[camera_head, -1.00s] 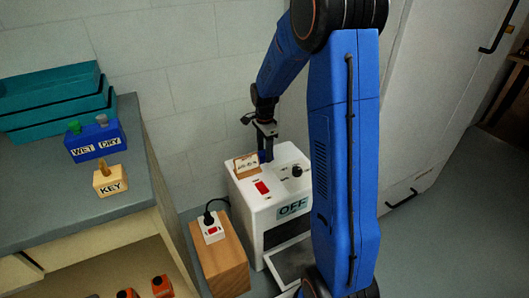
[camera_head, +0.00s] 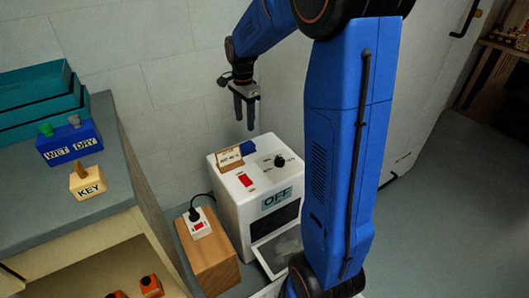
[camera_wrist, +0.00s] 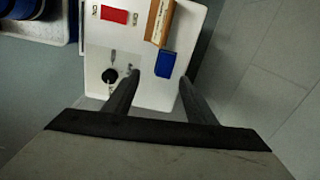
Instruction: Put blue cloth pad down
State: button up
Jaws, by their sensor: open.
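In the wrist view the pad (camera_wrist: 165,64) shows as a blue rectangle beside the wooden holder (camera_wrist: 159,20), near the edge of the white top. My gripper (camera_head: 244,128) is open and empty, its fingers pointing down above the back of the machine. In the wrist view the two fingers (camera_wrist: 157,75) are spread, with the pad beyond and between their tips, apart from them.
The machine has a red switch (camera_head: 245,180), a black knob (camera_head: 280,160) and an OFF label. A wooden block (camera_head: 207,262) with a plugged socket (camera_head: 200,228) stands at left. The bench (camera_head: 45,215) carries WET/DRY (camera_head: 70,147) and KEY (camera_head: 87,182) blocks. Open floor lies right.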

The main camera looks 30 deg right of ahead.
jog(key=s+a+r+n+t, duration=0.1)
jog(key=s+n, duration=0.4)
jog(key=s, duration=0.6)
jog(key=s+a+r+n+t, duration=0.2)
jog(key=s+a+n, duration=0.3)
jog(key=s, duration=0.6)
jog(key=s+a+r+n+t, duration=0.1)
jog(key=s+a+r+n, duration=0.2)
jog(key=s+n, duration=0.3)
jog(key=s, duration=0.5)
jog(key=shift+n+t, duration=0.3)
jog(key=shift+n, duration=0.1)
jog(key=shift+o, duration=0.5)
